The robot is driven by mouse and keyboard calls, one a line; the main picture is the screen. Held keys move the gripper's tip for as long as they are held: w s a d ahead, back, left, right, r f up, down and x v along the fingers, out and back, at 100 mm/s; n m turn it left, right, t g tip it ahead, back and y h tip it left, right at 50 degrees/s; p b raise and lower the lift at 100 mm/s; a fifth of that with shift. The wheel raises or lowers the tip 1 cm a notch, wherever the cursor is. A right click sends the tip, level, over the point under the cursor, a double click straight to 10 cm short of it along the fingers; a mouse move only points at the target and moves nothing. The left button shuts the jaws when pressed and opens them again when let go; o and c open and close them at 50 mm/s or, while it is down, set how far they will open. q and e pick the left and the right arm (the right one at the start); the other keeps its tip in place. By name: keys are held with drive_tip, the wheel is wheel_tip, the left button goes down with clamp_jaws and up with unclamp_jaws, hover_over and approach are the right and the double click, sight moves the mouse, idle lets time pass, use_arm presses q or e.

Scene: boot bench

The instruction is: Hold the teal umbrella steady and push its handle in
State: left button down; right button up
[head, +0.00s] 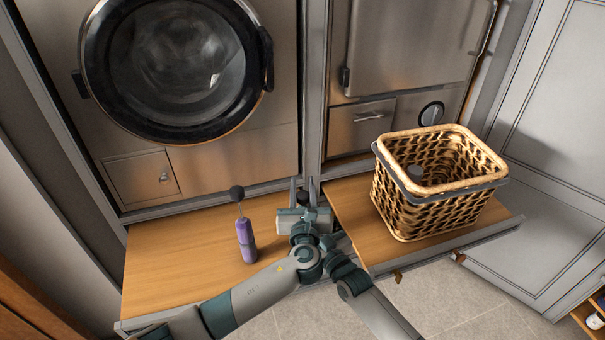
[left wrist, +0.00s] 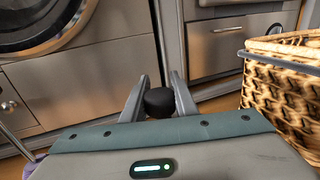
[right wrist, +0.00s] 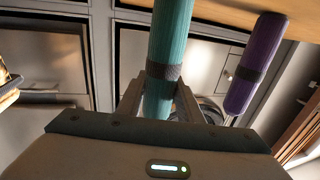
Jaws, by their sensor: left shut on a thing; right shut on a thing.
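The teal umbrella (right wrist: 172,35) shows in the right wrist view, with a dark grey band round it. My right gripper (right wrist: 163,92) is shut on the umbrella's body. In the head view, my left arm and gripper hide the umbrella's body and my right gripper. How far the handle stands out of the body is hidden.
A purple umbrella (head: 246,241) stands on the left wooden board (head: 185,245), its dark knob raised on a thin shaft. A round-doored machine (head: 230,150) and cabinet fronts rise behind.

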use_arm(q)
drive_tip(key=shift+a+f, duration=0.1)
drive_tip(key=shift+f, duration=0.75)
drive_tip(key=c, duration=1.4)
unclamp_jaws()
drive_tip(key=s, duration=1.2)
drive_tip(key=shift+d, duration=0.25)
use_arm(e)
drive_tip(key=o, duration=1.3)
